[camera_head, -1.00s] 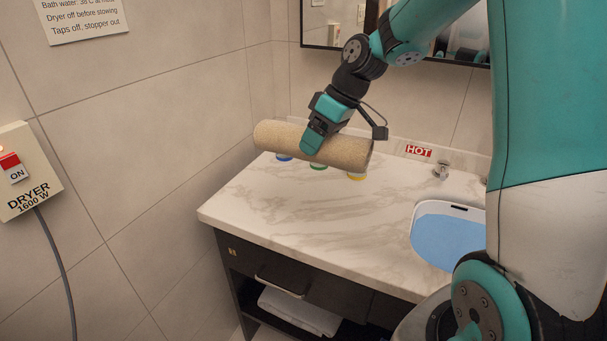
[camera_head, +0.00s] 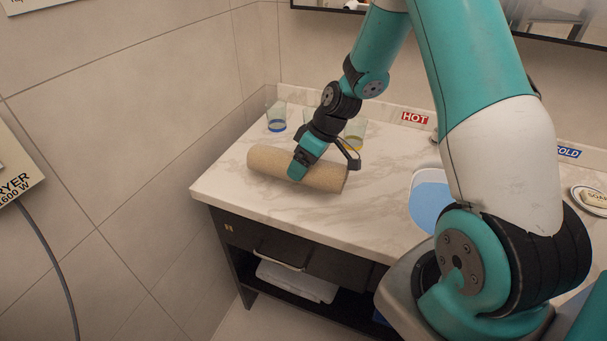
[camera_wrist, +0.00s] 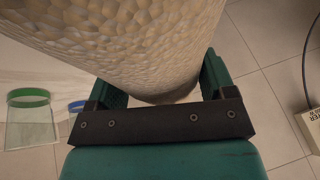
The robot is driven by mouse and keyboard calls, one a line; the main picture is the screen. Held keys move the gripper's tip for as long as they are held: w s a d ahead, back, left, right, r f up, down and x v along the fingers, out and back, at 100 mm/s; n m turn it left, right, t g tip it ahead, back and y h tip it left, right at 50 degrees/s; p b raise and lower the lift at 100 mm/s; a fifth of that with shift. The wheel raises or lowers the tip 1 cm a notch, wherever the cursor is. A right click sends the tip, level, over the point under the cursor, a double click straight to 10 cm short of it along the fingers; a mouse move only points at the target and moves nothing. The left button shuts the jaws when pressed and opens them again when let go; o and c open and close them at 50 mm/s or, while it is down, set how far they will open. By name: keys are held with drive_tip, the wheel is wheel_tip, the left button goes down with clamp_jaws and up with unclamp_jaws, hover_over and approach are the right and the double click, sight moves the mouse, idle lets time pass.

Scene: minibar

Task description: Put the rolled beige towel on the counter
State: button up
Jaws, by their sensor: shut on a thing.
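The rolled beige towel (camera_head: 325,176) lies level at the left part of the marble counter (camera_head: 240,200), on its surface or just above it; I cannot tell which. My gripper (camera_head: 297,171) is shut on the towel near its middle, coming from above. In the wrist view the towel (camera_wrist: 140,45) fills the space between the two teal fingers of my gripper (camera_wrist: 155,90), its textured surface close to the camera. The part of the towel under the fingers is hidden.
A glass with a blue band (camera_head: 277,118) and one with a yellow band (camera_head: 354,133) stand behind the towel. A green-banded glass (camera_wrist: 30,115) shows in the wrist view. The water-filled basin (camera_head: 428,200) is to the right. The front counter is clear.

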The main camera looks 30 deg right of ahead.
drive_tip(key=shift+f, duration=2)
drive_tip(key=shift+f, duration=0.2)
drive_tip(key=o, duration=1)
drive_tip(key=b+v, duration=0.1)
drive_tip(key=v, duration=1)
drive_tip(key=shift+s+d+r, duration=0.1)
drive_tip(key=shift+d+r, duration=0.05)
drive_tip(key=shift+r, duration=0.2)
drive_tip(key=shift+s+r, duration=0.1)
drive_tip(key=shift+r, duration=0.25)
drive_tip(key=s+a+r+g, duration=0.1)
drive_tip(key=s+a+r, duration=0.3)
drive_tip(key=a, duration=0.3)
drive_tip(key=s+a+r+n, duration=0.1)
drive_tip(key=s+a+r, duration=0.2)
drive_tip(key=s+a, duration=0.25)
drive_tip(key=s+a+r+g, duration=0.1)
drive_tip(key=s+a+r, duration=0.3)
drive_tip(key=a, duration=0.3)
drive_tip(key=s+a, duration=0.1)
drive_tip(key=s, duration=0.1)
drive_tip(key=s+a+r, duration=0.1)
drive_tip(key=s, duration=0.2)
drive_tip(key=s+a, duration=0.1)
drive_tip(key=s, duration=0.2)
drive_tip(key=shift+s+a+r, duration=0.15)
drive_tip(key=shift+s+r, duration=0.1)
drive_tip(key=shift+r, duration=0.05)
